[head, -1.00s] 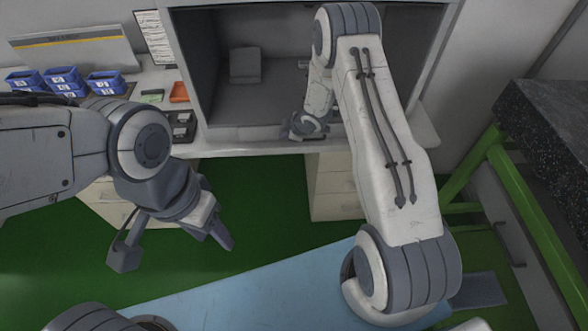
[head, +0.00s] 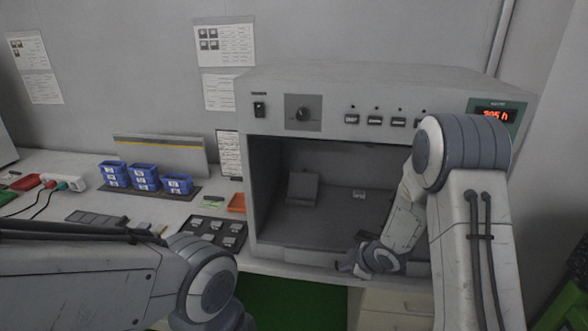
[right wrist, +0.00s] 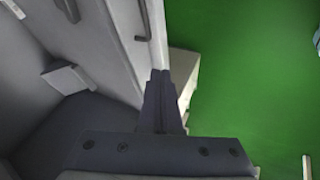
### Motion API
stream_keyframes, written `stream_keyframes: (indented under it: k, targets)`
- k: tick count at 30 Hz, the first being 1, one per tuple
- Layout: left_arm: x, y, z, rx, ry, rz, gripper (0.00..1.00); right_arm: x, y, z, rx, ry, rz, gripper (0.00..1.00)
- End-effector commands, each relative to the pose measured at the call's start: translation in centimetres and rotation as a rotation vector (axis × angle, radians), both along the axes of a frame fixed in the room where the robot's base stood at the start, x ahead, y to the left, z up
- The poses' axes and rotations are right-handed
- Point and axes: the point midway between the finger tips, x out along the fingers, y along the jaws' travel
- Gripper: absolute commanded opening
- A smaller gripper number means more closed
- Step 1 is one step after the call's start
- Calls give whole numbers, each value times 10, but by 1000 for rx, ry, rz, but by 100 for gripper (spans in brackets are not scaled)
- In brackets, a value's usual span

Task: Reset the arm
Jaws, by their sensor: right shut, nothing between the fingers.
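My right arm comes in from the right in the head view. Its gripper (head: 347,266) is at the front of the open grey test chamber (head: 270,240), close to the lower front edge. In the right wrist view the two dark fingers (right wrist: 160,78) are together, with nothing between them. My left arm shows at the lower left of the head view; its gripper is out of the picture.
Inside the chamber are a tilted grey block (head: 303,188) and a small light piece (head: 358,194). Left on the counter are blue bins (head: 144,178), an orange tray (head: 237,203) and a dark tray of parts (head: 217,232). Green floor lies below.

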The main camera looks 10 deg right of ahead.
Motion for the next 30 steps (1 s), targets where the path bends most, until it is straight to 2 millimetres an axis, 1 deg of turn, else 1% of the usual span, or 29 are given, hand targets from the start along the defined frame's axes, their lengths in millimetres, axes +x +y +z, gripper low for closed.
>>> stream_keyframes:
  k: [1, 2, 5, 6, 8, 9, 11, 12, 14, 15, 17, 18, 21, 24, 25, 27, 30]
  targets:
    - [0, 0, 0, 0, 0, 0, 50, 0, 10, 11, -13, 5, -11, 0]
    - [0, 0, 0, 0, 0, 0, 50, -3, 15, 18, -22, 14, -27, 0]
    - [0, 0, 0, 0, 0, 0, 50, -18, 40, 50, -53, 58, -111, 0]
    - [0, 0, 0, 0, 0, 0, 50, -31, 53, 64, -58, 84, -153, 0]
    - [0, 0, 0, 0, 0, 0, 50, -55, 72, 84, -60, 129, -219, 0]
    - [0, 0, 0, 0, 0, 0, 50, -75, 84, 96, -55, 165, -262, 0]
    - [0, 0, 0, 0, 0, 0, 50, -110, 101, 112, -43, 224, -323, 0]
    - [0, 0, 0, 0, 0, 0, 50, -135, 112, 122, -31, 270, -358, 0]
    - [0, 0, 0, 0, 0, 0, 50, -174, 126, 134, -14, 342, -401, 0]
    - [0, 0, 0, 0, 0, 0, 50, -199, 133, 140, -4, 391, -424, 0]
    - [0, 0, 0, 0, 0, 0, 50, -233, 141, 147, 7, 460, -449, 0]
    - [0, 0, 0, 0, 0, 0, 50, -254, 145, 151, 10, 502, -460, 0]
    - [0, 0, 0, 0, 0, 0, 50, -292, 150, 158, 15, 585, -476, 0]
    - [0, 0, 0, 0, 0, 0, 50, -313, 152, 161, 16, 632, -484, 0]
    - [0, 0, 0, 0, 0, 0, 50, -316, 152, 162, 15, 641, -486, 0]
    - [0, 0, 0, 0, 0, 0, 50, -320, 152, 162, 13, 649, -488, 0]
    - [0, 0, 0, 0, 0, 0, 50, -320, 152, 162, 13, 651, -488, 0]
